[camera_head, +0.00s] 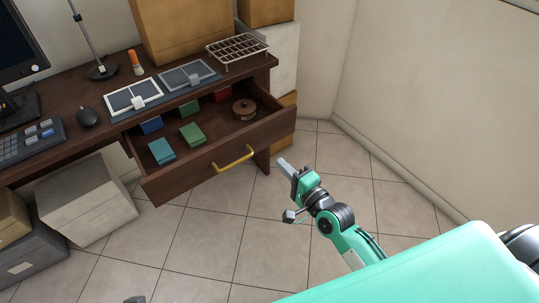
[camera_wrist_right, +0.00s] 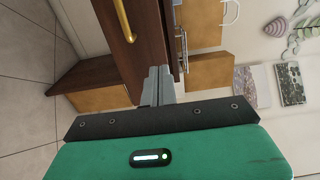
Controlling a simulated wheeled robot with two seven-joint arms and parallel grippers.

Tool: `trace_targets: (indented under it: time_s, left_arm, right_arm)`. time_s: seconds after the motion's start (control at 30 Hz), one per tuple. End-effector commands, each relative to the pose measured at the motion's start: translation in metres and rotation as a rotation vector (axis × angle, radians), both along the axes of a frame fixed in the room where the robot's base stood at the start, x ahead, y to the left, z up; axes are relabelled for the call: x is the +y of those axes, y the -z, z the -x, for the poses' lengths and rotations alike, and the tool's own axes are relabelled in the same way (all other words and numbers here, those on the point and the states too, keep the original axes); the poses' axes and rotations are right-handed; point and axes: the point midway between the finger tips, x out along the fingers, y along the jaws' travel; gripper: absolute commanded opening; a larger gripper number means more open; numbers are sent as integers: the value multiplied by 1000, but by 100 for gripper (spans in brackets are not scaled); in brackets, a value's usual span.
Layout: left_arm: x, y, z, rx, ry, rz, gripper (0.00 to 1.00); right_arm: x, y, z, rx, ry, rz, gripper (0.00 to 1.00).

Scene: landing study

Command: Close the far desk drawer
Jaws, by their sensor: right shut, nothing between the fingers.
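The desk drawer (camera_head: 207,177) is dark brown wood and stands pulled open from the desk (camera_head: 68,83). It has a yellow bar handle (camera_head: 233,158) on its front. Inside lie several small green, blue and red boxes and a round brown tin (camera_head: 244,109). My right gripper (camera_head: 284,164) is shut and empty, just right of the drawer front's right end. In the right wrist view the shut fingers (camera_wrist_right: 158,86) are close to the drawer front (camera_wrist_right: 140,45), with the handle (camera_wrist_right: 124,20) to their left; contact cannot be told.
On the desk stand a monitor (camera_head: 18,40), a lamp, a black mouse (camera_head: 87,117), two framed panels and a wire rack (camera_head: 237,48). Pale boxes (camera_head: 88,199) stand on the floor at left. The tiled floor (camera_head: 215,235) before the drawer is clear; a wall (camera_head: 440,90) rises at right.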

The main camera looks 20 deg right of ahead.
Motion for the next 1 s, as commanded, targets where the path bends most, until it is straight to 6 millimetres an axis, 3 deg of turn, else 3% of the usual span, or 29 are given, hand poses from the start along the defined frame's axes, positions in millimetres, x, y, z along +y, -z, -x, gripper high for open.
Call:
trace_targets:
  time_s: [0.6, 0.8, 1.0]
  left_arm:
    - [-17, 9, -14, -103, 26, 45, 73]
    - [-24, 10, -19, -143, 34, 64, 73]
    - [-26, 10, -21, -159, 38, 71, 73]
  right_arm:
    - [32, 1, -98, -1, 0, 2, 0]
    - [39, 1, -120, 1, 0, 3, 0]
    - [41, 1, -127, 2, 0, 4, 0]
